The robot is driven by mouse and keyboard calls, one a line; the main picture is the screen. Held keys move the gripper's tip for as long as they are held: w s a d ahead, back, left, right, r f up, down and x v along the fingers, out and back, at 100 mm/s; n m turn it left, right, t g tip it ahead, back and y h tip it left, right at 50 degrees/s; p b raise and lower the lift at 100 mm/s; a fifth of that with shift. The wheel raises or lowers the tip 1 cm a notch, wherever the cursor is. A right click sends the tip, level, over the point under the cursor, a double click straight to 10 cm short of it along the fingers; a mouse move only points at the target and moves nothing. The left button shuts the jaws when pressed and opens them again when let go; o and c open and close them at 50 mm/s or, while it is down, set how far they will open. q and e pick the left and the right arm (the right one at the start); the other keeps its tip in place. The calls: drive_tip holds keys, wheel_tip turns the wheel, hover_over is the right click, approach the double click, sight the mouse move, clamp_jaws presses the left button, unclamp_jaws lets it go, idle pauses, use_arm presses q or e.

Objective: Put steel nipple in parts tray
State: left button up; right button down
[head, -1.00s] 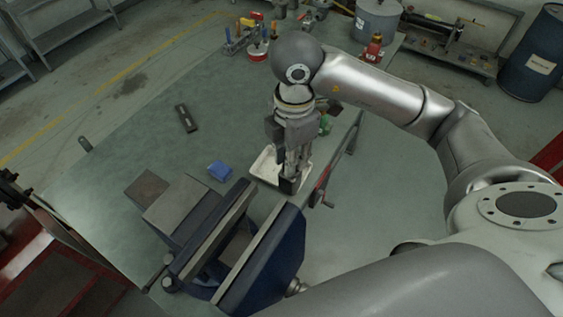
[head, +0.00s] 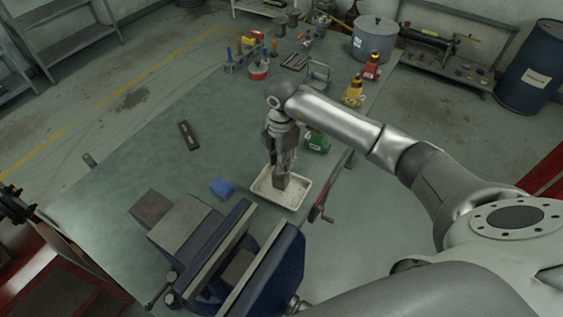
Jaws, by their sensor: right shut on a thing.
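The parts tray (head: 299,203) is a shallow cream tray on the bench, just right of the vise. My right gripper (head: 280,184) points down over the tray, with its fingertips at or just above the tray floor. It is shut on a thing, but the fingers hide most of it. I cannot make out the steel nipple clearly; it may be what sits between the fingers. My left gripper is not in view.
A blue vise (head: 225,245) stands close left of the tray, with a blue block (head: 222,188) beside it. A red-handled tool (head: 321,203) lies right of the tray. A green part (head: 317,141) and yellow part (head: 353,92) stand behind. The bench's left middle is mostly clear.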

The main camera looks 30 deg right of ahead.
drive_tip(key=shift+f+p, duration=0.3)
drive_tip(key=shift+f, duration=0.55)
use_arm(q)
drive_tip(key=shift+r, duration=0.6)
use_arm(e)
drive_tip(key=shift+f, duration=0.1)
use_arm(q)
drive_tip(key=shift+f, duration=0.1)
use_arm(e)
drive_tip(key=shift+f, duration=0.1)
drive_tip(key=c, duration=1.3)
unclamp_jaws()
drive_tip(key=shift+s, duration=0.1)
drive_tip(key=shift+r, duration=0.35)
use_arm(q)
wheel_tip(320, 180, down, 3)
drive_tip(key=b, duration=0.3)
use_arm(e)
wheel_tip(320, 180, up, 12)
drive_tip(key=shift+f, duration=0.25)
